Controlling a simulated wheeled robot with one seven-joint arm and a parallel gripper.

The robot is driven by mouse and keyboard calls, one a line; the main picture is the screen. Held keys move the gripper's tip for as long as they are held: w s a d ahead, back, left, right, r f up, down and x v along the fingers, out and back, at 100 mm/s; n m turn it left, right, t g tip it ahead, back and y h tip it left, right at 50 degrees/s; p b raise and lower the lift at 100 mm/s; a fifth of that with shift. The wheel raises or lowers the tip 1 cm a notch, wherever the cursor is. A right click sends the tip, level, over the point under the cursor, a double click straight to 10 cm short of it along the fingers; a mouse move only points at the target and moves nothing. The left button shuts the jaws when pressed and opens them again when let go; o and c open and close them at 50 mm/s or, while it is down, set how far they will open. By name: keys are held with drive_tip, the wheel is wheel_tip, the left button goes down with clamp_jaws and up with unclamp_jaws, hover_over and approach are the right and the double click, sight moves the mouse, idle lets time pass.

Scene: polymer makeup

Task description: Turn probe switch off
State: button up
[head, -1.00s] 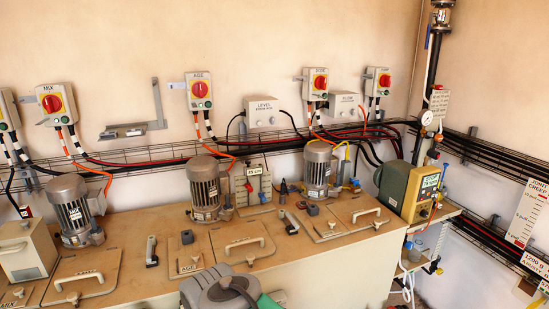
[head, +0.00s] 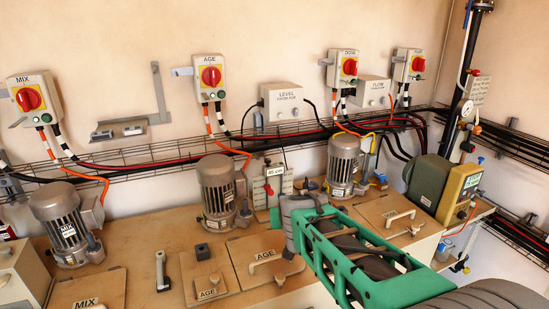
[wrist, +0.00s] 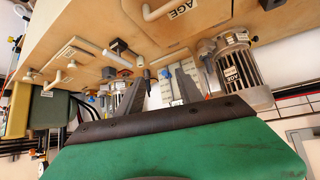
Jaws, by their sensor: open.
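A pale box labelled LEVEL (head: 282,104), with a smaller second line that seems to read PROBE PSU, is on the wall in the head view. A small dark detail shows on its front; its switch position is too small to tell. In the head view my green and grey arm reaches in from the lower right, its end over the bench below and right of the box; the fingertips are not clear there. In the wrist view my gripper (wrist: 160,74) is open and empty, its two dark fingers apart. The LEVEL box is not clearly visible there.
Motors stand along the bench, including one labelled AGE (head: 216,193). A grey unit with a 45 cm label (head: 272,183) stands below the LEVEL box. A cable tray (head: 140,160) runs along the wall. Red rotary switches (head: 211,76) and a FLOW box (head: 373,91) flank the LEVEL box.

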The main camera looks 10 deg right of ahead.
drive_tip(key=w+r+t+h, duration=0.15)
drive_tip(key=w+t, duration=0.25)
drive_tip(key=w, duration=1.2)
drive_tip(key=t+p, duration=0.1)
drive_tip(key=t, duration=0.4)
approach(267, 162)
drive_tip(key=w, duration=0.6)
drive_tip(key=w+d+p, duration=0.1)
drive_tip(key=w, duration=0.1)
drive_tip(key=w+d+p, duration=0.1)
drive_tip(key=w, duration=0.2)
drive_tip(key=shift+c, duration=0.2)
clamp_jaws()
